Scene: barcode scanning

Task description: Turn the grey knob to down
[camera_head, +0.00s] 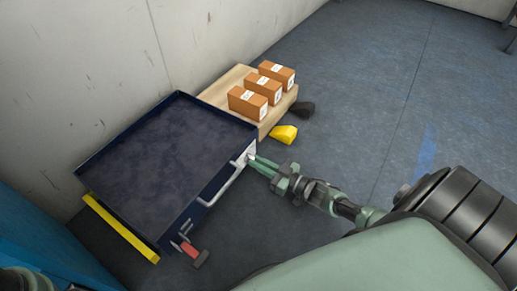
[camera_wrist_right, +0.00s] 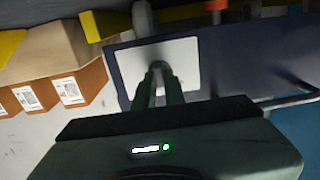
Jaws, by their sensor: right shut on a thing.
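The dark blue cart (camera_head: 150,150) has a small white plate (camera_head: 238,170) on its right side; the plate also shows in the wrist view (camera_wrist_right: 187,50). My right gripper (camera_head: 256,160) reaches this plate from the right, with its green fingers close together. In the right wrist view its fingertips (camera_wrist_right: 159,72) are shut in front of the plate. The grey knob (camera_head: 250,156) is a small pale shape at the fingertips, mostly hidden by them. I cannot tell which way it points. My left gripper is not in view.
A wooden pallet (camera_head: 222,90) with three brown boxes (camera_head: 263,88) stands behind the cart. A yellow block (camera_head: 284,134) and a black block (camera_head: 302,109) are beside it. A grey handle (camera_head: 220,187) and red pedal (camera_head: 190,249) stick out from the cart. The floor at right is clear.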

